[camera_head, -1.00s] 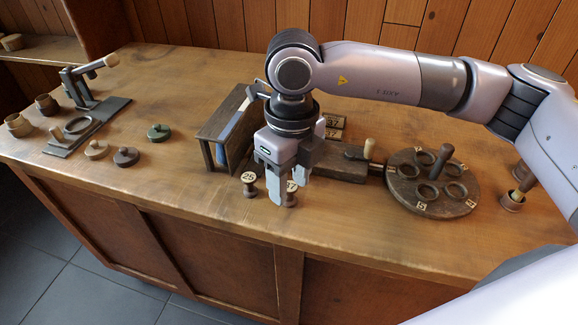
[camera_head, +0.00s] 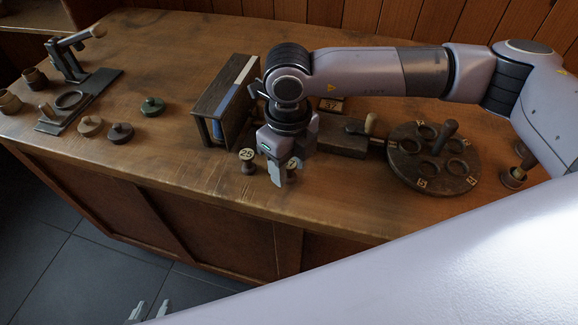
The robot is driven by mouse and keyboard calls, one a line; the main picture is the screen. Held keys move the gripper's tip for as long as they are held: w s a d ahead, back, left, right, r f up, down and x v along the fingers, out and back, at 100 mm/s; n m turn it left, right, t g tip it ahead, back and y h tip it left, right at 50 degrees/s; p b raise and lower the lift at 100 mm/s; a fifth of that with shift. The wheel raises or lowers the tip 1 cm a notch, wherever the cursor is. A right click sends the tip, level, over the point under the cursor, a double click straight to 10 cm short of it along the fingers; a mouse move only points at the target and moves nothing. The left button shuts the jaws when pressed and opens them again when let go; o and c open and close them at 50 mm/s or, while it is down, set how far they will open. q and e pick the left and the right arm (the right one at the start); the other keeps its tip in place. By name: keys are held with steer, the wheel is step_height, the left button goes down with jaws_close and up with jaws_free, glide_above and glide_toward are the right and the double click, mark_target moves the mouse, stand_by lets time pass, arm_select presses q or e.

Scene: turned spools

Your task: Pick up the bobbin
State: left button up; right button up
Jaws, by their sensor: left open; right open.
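Two dark turned bobbins with pale numbered tops stand near the front edge of the wooden bench. One bobbin (camera_head: 247,161) reads 25 and stands free, left of my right gripper. The other bobbin (camera_head: 292,165) is partly hidden by my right gripper, and its number shows only in part. My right gripper (camera_head: 284,172) points down, open, at this second bobbin; I cannot tell whether its fingers stand around it or in front of it. My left gripper (camera_head: 148,310) is open and empty, low over the floor in front of the bench; only its fingertips show.
A wooden rack (camera_head: 201,105) stands behind the bobbins. A block with a peg (camera_head: 345,138) and a round holed tray (camera_head: 405,165) lie to the right. Several lidded pieces and a lever stand (camera_head: 68,62) are at left. My pale arm link covers the lower right.

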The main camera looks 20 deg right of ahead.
steer(key=c, duration=0.8)
steer(key=shift+r, duration=0.1)
